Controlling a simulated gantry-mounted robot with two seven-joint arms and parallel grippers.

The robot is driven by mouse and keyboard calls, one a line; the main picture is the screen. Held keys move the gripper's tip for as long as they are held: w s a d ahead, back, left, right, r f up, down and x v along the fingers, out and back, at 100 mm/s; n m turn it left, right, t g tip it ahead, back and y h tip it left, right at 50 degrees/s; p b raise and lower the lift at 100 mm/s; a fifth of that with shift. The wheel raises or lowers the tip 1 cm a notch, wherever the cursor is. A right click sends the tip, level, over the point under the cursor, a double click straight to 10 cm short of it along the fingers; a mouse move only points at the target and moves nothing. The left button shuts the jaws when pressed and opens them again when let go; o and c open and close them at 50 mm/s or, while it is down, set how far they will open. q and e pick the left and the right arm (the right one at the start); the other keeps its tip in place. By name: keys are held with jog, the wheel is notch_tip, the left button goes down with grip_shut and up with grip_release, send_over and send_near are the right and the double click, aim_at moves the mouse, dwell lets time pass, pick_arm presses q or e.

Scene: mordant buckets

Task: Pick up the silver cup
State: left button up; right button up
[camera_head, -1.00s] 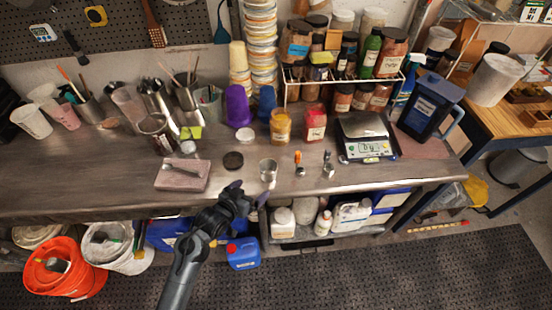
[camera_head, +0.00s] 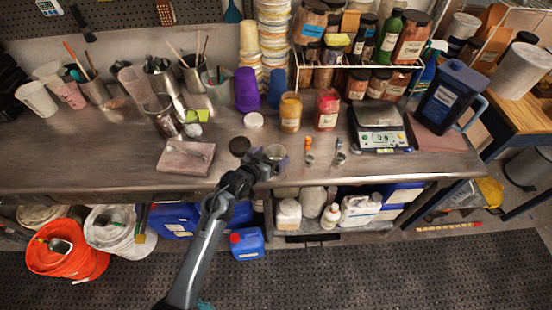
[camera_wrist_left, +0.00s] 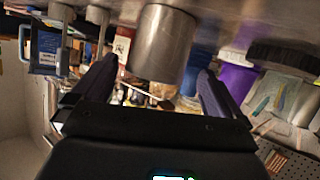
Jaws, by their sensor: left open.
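The silver cup (camera_head: 276,152) stands upright on the workbench near its front edge, partly hidden by my gripper in the head view. In the left wrist view the cup (camera_wrist_left: 163,45) is a plain metal cylinder between the two fingers. My left gripper (camera_head: 270,160) is open at the cup, with a finger on either side. In the wrist view its spread fingers (camera_wrist_left: 152,85) show gaps beside the cup, and I see no firm contact. My right gripper is in neither view.
A dark round lid (camera_head: 239,146) lies left of the cup, and a pinkish slab (camera_head: 186,158) is farther left. Small metal spoons (camera_head: 339,158) are to the right, before the scale (camera_head: 380,130). A yellow jar (camera_head: 290,112) and red jar (camera_head: 327,109) stand behind.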

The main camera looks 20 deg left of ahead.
aim_at(280, 151)
pick_arm(q)
jog(key=shift+d+b+x, duration=0.2)
jog(key=shift+b+x, duration=0.2)
jog(key=shift+x, duration=2.1)
jog(key=shift+s+f, duration=0.1)
jog(key=shift+s, duration=0.05)
jog(key=shift+c, duration=0.2)
jog(key=c, duration=1)
